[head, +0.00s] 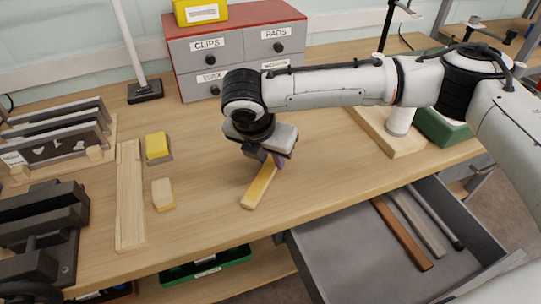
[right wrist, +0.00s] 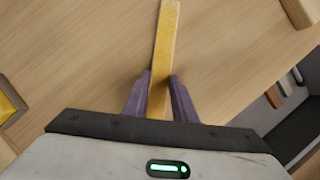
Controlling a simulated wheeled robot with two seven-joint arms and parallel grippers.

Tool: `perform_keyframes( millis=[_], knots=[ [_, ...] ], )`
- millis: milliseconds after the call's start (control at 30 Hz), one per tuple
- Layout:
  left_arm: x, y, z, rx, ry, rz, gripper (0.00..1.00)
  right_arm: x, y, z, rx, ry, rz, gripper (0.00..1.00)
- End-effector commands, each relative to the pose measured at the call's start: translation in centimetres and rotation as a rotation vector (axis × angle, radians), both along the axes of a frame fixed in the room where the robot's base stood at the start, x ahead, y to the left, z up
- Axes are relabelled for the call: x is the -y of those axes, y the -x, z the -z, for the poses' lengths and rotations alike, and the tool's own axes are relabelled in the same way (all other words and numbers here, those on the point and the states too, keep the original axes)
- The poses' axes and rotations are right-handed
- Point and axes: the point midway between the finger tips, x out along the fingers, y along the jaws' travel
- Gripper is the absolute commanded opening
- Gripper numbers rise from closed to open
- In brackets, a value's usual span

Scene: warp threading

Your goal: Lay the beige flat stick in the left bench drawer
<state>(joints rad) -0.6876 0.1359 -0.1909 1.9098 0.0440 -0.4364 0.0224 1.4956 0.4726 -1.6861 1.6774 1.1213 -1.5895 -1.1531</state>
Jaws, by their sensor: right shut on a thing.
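The beige flat stick (head: 259,188), yellowish in tone, is at the middle of the bench, one end pointing toward the front edge. My right gripper (head: 274,160) is shut on its rear end. In the right wrist view the stick (right wrist: 166,45) runs between the two purple fingers of my right gripper (right wrist: 160,95). I cannot tell whether it touches the bench top. An open grey drawer (head: 335,262) sticks out below the bench's front edge, right of the stick. A brown stick, a grey stick and a dark rod lie in it. My left gripper is not in view.
A pale wooden board (head: 130,205), a small wooden block (head: 163,194) and a yellow block (head: 157,146) lie to the left. A dark vise-like fixture (head: 40,235) stands at the front left. A labelled drawer cabinet (head: 205,60) stands behind. The bench between stick and drawer is clear.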

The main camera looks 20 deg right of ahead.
Motion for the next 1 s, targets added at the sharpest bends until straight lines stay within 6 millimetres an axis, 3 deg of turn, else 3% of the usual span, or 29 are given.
perform_keyframes(
  millis=[267, 300, 400, 733, 1000],
  knots=[
    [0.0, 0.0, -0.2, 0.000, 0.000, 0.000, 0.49, 0.0, 0.0, 0.1, 0.000, 0.000, 0.000, 0.02],
    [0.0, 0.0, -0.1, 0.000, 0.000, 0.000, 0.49, 0.0, 0.0, 0.1, 0.001, -0.001, 0.001, 0.31],
    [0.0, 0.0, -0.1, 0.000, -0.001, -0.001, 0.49, 0.0, 0.0, 0.1, 0.001, -0.001, 0.001, 0.43],
    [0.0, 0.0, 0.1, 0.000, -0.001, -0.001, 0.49, -0.1, 0.0, -0.2, 0.002, -0.001, -0.001, 0.43],
    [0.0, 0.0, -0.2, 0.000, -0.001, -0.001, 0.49, -1.4, 1.2, -4.6, 0.005, -0.002, -0.003, 0.43]
  ],
)
